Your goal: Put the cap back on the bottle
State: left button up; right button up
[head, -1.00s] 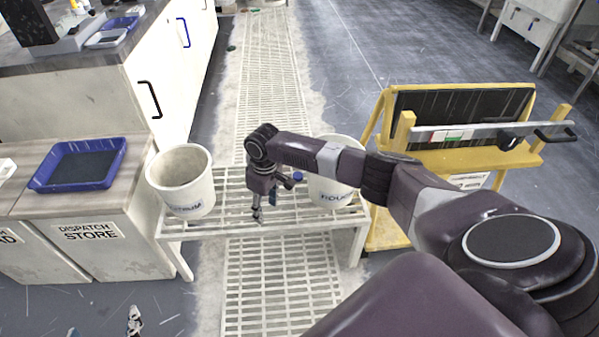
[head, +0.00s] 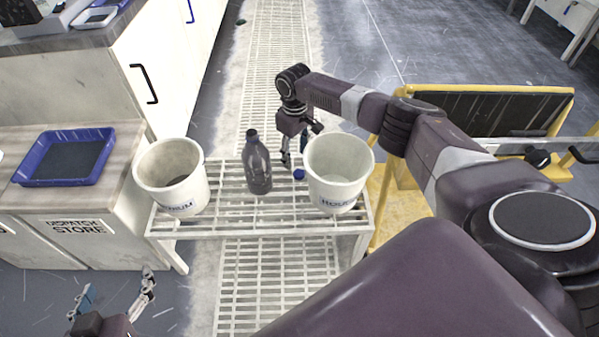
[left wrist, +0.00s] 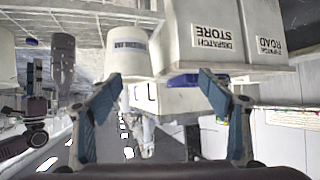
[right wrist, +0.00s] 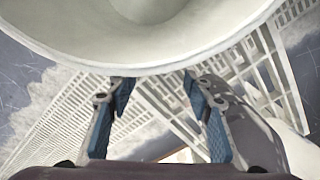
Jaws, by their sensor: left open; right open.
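A dark bottle (head: 257,168) stands upright on the white slatted bench, its neck showing no blue cap. The blue cap (head: 299,174) lies on the bench to its right, beside the right bucket. In the left wrist view the bottle (left wrist: 62,60) and cap (left wrist: 31,41) show at upper left. My right gripper (head: 288,160) is open and empty, behind the cap and right of the bottle. Its open fingers (right wrist: 158,90) show in the right wrist view, without bottle or cap. My left gripper (head: 115,292) is open and empty, low in front of the counter, left of the bench.
White buckets stand on the bench (head: 235,230), one left of the bottle (head: 190,196) and one right (head: 350,192). The right bucket's rim (right wrist: 150,62) is close to my right fingers. A counter with a blue tray (head: 22,178) is left; a yellow stand (head: 385,215) is right.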

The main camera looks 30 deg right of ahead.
aim_at(298, 172)
notch_tip(298, 172, down, 2)
jog(key=shift+f+b, duration=0.15)
jog(key=shift+b, duration=0.3)
pick_arm(q)
jog(key=shift+w+d+r+t+h, duration=0.15)
jog(key=shift+w+d+r+t, duration=0.1)
jog(key=shift+w+r+t, duration=0.4)
jog(key=shift+w+d+r+t+h, duration=0.1)
jog(key=shift+w+d+r+t, duration=0.15)
jog(key=shift+r, duration=0.7)
jog(key=shift+w+d+r+t+h, duration=0.15)
jog(key=shift+w+d+r+t, duration=0.1)
jog(key=shift+w+r+t, duration=0.4)
pick_arm(e)
jog(key=shift+f, duration=0.1)
pick_arm(q)
jog(key=shift+r, duration=0.25)
pick_arm(e)
jog(key=shift+f, duration=0.15)
